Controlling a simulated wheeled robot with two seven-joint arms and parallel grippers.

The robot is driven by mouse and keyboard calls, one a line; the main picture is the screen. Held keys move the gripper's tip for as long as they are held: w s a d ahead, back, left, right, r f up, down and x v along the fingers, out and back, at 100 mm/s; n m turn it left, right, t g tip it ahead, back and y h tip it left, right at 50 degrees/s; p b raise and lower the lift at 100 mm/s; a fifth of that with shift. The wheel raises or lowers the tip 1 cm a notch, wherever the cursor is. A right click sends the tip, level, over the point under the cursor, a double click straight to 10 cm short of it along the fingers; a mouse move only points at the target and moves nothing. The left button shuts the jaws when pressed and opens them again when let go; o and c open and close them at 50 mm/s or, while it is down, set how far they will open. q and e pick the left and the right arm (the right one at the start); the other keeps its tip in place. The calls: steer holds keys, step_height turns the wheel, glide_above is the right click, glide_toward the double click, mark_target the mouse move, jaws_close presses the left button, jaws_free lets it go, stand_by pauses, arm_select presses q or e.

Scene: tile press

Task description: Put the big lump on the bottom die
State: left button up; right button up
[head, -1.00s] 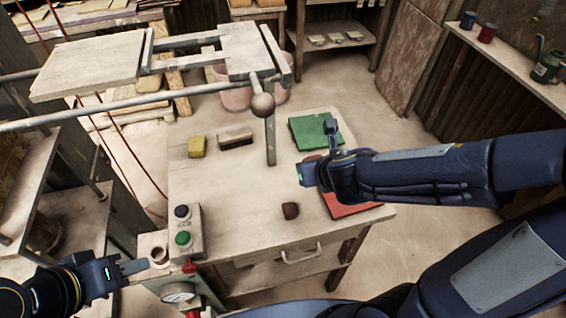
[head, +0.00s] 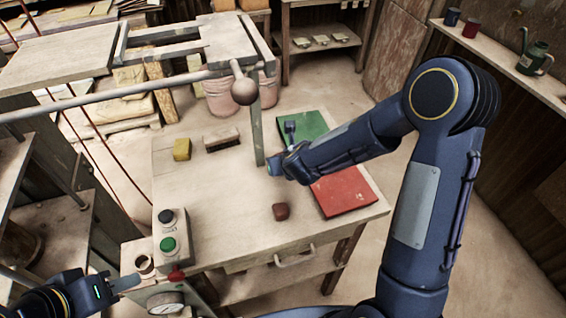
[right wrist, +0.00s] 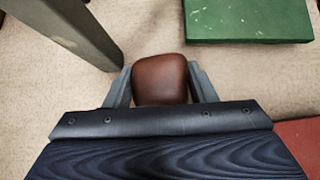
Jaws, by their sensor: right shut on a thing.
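My right gripper (right wrist: 160,82) is shut on a reddish-brown lump (right wrist: 160,72), with one finger on each side of it. In the head view my right gripper (head: 274,167) is beside the press's upright post, and the lump in it is hidden. Another brown lump (head: 280,211) lies on the table near its front edge and looks small. My left gripper (head: 128,282) is low at the left, near the control box; its jaw gap is not clear. I cannot clearly make out which part of the press (head: 225,42) is the bottom die.
The grey post (right wrist: 82,35) stands close on the left in the right wrist view. A green slab (head: 302,128) and a red slab (head: 343,192) lie on the table (head: 215,190). A yellow block (head: 181,149), brush (head: 221,140) and button box (head: 172,235) are at the left.

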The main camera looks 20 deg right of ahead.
steer(key=shift+f, duration=0.25)
steer(key=o, duration=1)
steer(key=shift+r, duration=0.1)
steer(key=shift+c, duration=0.2)
